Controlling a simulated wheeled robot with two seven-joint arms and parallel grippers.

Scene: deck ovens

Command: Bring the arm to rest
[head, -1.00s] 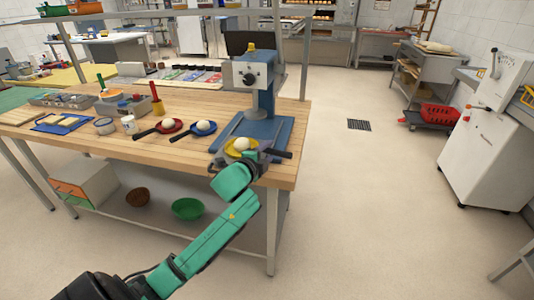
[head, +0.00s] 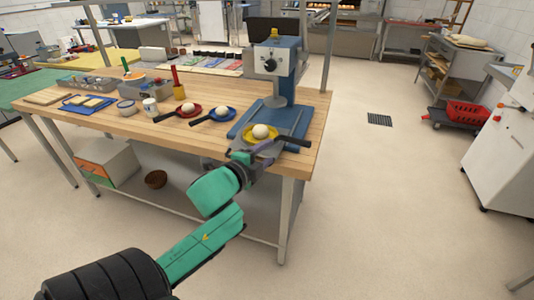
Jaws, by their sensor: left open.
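My left arm comes in from the lower left, with green links. Its dark gripper (head: 246,156) is at the front edge of the wooden table (head: 130,135), just in front of a yellow pan (head: 249,134) that holds a pale ball (head: 260,131). The jaws are small and partly hidden behind the wrist; they are open. I see nothing held in them, and I cannot tell whether they touch the pan or the table edge. My right gripper is out of view.
A blue press (head: 278,75) stands behind the yellow pan. A red pan (head: 187,114) and a blue pan (head: 222,121), each with a ball, lie left of it. A brown bowl (head: 156,179) is on the lower shelf.

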